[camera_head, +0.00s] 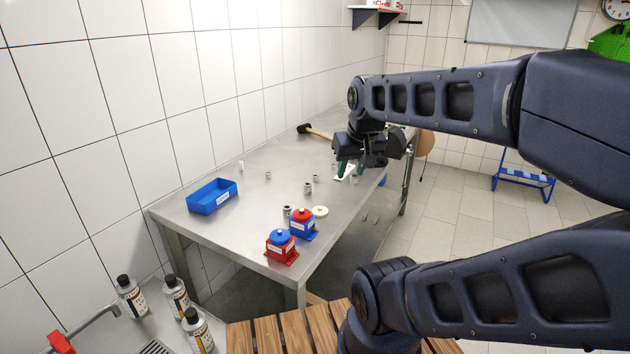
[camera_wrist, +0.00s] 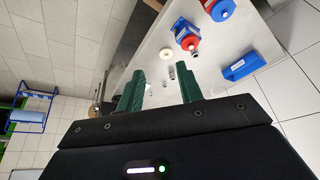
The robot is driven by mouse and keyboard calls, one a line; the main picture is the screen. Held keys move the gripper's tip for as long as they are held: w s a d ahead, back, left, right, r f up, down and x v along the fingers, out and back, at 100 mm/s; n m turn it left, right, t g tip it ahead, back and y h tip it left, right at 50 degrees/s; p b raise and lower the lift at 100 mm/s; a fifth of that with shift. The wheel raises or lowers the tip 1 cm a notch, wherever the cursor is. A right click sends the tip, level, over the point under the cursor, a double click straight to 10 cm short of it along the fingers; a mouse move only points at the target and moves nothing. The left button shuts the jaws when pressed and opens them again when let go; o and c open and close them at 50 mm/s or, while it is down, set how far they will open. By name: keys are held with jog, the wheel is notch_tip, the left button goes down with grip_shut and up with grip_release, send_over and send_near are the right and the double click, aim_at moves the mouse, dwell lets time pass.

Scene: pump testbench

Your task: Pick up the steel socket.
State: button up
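Several small metallic cylinders stand on the steel table (camera_head: 247,200). One (camera_head: 308,188) and a smaller one (camera_head: 315,178) stand near the middle, and another (camera_head: 268,175) stands farther left. I cannot tell which is the steel socket. My gripper (camera_head: 350,174) is above the table's right part, to the right of these pieces, with its green fingers apart and pointing down. In the wrist view, the fingers of my gripper (camera_wrist: 161,80) are open. Small metal pieces (camera_wrist: 172,72) show beyond the gap between them; no held object is visible.
A blue bin (camera_head: 212,197) stands at the table's left end. Red-and-blue pump units (camera_head: 282,246) (camera_head: 303,224) and a cream disc (camera_head: 320,211) are near the front edge. A black-headed mallet (camera_head: 305,129) lies at the back. Bottles (camera_head: 196,331) stand front left.

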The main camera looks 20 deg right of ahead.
jog(key=shift+o, duration=0.4)
jog(key=shift+o, duration=1.2)
